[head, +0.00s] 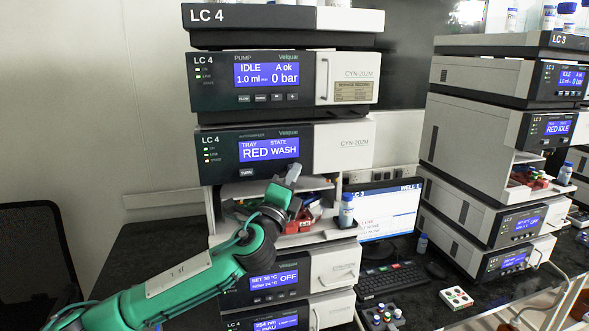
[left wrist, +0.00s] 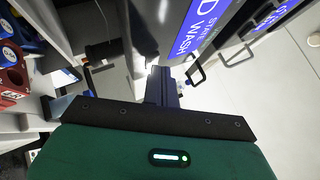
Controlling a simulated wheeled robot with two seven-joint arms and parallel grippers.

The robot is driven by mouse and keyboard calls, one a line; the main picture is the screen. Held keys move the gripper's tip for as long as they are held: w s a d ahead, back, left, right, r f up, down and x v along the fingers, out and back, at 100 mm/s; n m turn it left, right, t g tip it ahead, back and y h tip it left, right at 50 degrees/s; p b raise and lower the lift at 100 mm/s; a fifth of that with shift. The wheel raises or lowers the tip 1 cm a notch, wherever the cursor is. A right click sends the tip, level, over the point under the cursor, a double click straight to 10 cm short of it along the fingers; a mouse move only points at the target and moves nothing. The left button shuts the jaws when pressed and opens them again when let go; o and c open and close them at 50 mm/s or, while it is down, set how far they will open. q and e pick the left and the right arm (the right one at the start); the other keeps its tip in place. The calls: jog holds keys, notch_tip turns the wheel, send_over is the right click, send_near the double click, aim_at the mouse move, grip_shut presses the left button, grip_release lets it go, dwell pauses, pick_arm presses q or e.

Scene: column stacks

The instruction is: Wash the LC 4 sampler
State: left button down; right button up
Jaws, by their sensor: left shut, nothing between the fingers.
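The LC 4 sampler (head: 343,146) is a grey and black unit in the left stack in the head view. Its screen (head: 268,149) reads tray RED, state WASH. Small green and amber lights show at the panel's left. A small button (head: 246,173) sits under the screen. My left gripper (head: 293,173) is shut and empty, pointing up in front of the panel's lower edge, right of the button. I cannot tell whether it touches the panel. In the left wrist view the closed fingers (left wrist: 163,88) show near the screen's WASH text (left wrist: 187,38). My right gripper is not in view.
Below the panel is an open bay with a red tray (head: 303,222), partly behind my wrist. A blue-capped bottle (head: 346,212) stands at the bay's right. The LC 4 pump (head: 341,80) sits above. A monitor (head: 389,212), keyboard (head: 393,278) and the LC 3 stack (head: 470,137) stand to the right.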

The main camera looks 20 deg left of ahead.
pick_arm(q)
jog(key=shift+s+d, duration=0.45)
jog(key=shift+s, duration=0.25)
jog(key=s+d, duration=0.1)
jog(key=s, duration=0.1)
jog(key=s+d+p, duration=0.1)
jog(key=s, duration=0.1)
jog(key=shift+d, duration=0.4)
dwell(0.7)
